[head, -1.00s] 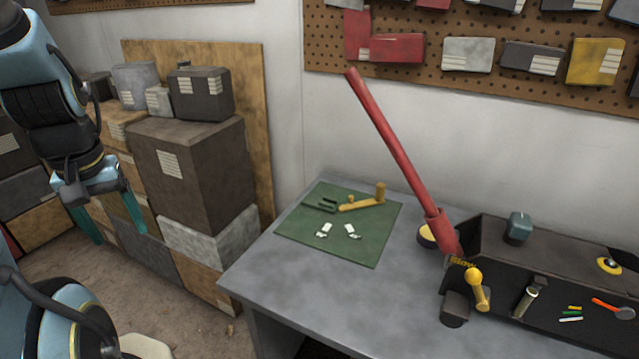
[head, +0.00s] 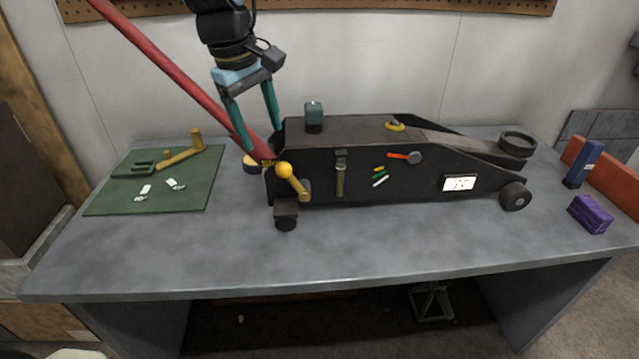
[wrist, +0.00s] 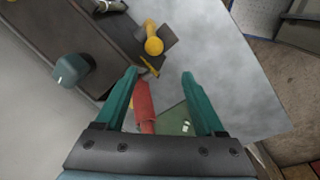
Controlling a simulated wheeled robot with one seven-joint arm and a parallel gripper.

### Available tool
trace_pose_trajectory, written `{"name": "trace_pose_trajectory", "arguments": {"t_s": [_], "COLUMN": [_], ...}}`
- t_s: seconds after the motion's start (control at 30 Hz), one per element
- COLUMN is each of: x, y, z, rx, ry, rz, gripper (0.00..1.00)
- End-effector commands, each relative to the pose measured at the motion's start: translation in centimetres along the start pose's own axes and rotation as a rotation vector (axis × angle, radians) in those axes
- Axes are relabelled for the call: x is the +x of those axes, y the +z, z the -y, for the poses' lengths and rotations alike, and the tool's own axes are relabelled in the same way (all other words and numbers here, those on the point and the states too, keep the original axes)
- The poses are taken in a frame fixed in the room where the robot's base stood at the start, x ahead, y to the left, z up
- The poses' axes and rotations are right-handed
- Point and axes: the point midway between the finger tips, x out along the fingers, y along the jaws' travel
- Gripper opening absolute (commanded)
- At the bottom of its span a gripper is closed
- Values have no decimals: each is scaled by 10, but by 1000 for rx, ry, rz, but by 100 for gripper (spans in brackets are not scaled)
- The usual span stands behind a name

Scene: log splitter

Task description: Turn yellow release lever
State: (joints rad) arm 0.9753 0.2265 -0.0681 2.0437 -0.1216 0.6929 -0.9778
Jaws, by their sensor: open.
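The yellow release lever (head: 296,183), with a round knob at one end, sits on the left end of the black log splitter's near side (head: 330,186). It tilts down to the right in the head view. In the wrist view the yellow lever (wrist: 153,40) is ahead of the fingers, apart from them. My gripper (head: 258,148) is open, pointing down, above and left of the lever, near the red handle (head: 180,80). In the wrist view the red handle (wrist: 143,103) shows between the open fingers of my gripper (wrist: 160,75); I cannot tell whether they touch it.
A teal block (head: 313,116) stands on top of the splitter. A green mat (head: 190,195) with small parts lies at left. A purple block (head: 590,213) sits at right. The front of the grey table (head: 330,250) is clear.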

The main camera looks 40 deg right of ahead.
Motion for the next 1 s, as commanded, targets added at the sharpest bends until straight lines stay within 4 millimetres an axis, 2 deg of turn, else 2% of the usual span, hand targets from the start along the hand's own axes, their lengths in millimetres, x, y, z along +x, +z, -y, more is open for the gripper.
{"name": "trace_pose_trajectory", "arguments": {"t_s": [0.1,0.27,0.5,0.7,1.0], "x": [5,22,67,96,110], "y": [8,8,9,9,8], "z": [-7,-8,-7,-7,-7], "rx": [-5,-6,-4,-4,-4], "ry": [1,-1,-2,-1,3], "rz": [7,9,9,8,6], "gripper": [71,71,71,71,71]}}
